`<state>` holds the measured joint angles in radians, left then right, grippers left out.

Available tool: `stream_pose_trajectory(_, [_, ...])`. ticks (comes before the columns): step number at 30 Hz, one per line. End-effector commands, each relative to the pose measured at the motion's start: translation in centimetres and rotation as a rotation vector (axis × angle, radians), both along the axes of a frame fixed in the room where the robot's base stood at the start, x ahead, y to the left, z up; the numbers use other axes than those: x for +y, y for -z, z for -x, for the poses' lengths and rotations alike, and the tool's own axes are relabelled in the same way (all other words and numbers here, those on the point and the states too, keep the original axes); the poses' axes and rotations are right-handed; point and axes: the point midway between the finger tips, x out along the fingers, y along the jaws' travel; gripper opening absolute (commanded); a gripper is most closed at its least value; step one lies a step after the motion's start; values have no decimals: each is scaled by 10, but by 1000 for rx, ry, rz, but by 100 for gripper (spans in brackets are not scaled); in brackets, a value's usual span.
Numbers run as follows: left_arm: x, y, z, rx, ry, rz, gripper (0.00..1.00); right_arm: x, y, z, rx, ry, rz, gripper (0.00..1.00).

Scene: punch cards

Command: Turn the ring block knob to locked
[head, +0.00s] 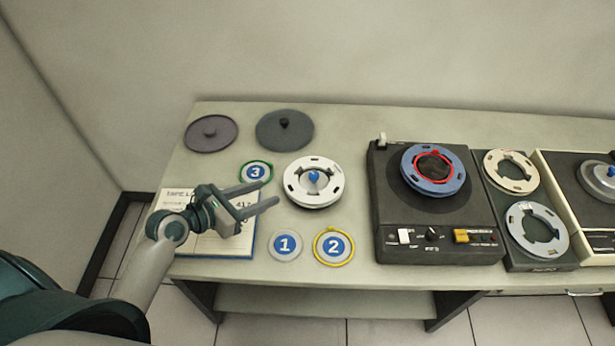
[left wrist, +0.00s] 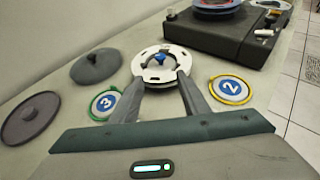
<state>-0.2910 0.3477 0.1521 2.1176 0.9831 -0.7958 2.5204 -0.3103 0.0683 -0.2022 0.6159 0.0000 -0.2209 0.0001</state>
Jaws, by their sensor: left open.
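A white ring-shaped reel (head: 294,191) lies flat on the table with a blue knob (head: 313,178) at its centre. No lock marking is readable on it. The knob also shows in the left wrist view (left wrist: 160,58), ahead of the fingers. My left gripper (head: 270,194) is open and empty, with its fingers pointing right toward the white reel, just short of it in the head view. In the left wrist view, the fingertips (left wrist: 163,80) appear at the reel's near rim; contact cannot be told. My right gripper is out of view.
Discs marked 3 (head: 257,172), 1 (head: 285,245) and 2 (head: 334,246) lie around the reel. Two dark lids (head: 285,130) lie behind. A notebook (head: 205,243) is under my left gripper. A black tape deck (head: 440,217) with a blue reel stands to the right.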

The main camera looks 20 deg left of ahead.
Motion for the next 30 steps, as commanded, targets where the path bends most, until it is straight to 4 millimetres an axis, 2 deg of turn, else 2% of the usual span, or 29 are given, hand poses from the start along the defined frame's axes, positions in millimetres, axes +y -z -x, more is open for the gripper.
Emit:
stream_pose_trajectory(3, [-5, 2, -9, -1, 1, 1, 42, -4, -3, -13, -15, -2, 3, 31])
stream_pose_trajectory(7, [-13, 8, -22, -1, 2, 2, 42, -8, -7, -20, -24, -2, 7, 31])
stream_pose_trajectory(24, [-58, 47, -104, 0, 1, 0, 42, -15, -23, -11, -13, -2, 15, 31])
stream_pose_trajectory(30, [-69, 58, -125, -1, 0, 0, 42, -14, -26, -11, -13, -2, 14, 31])
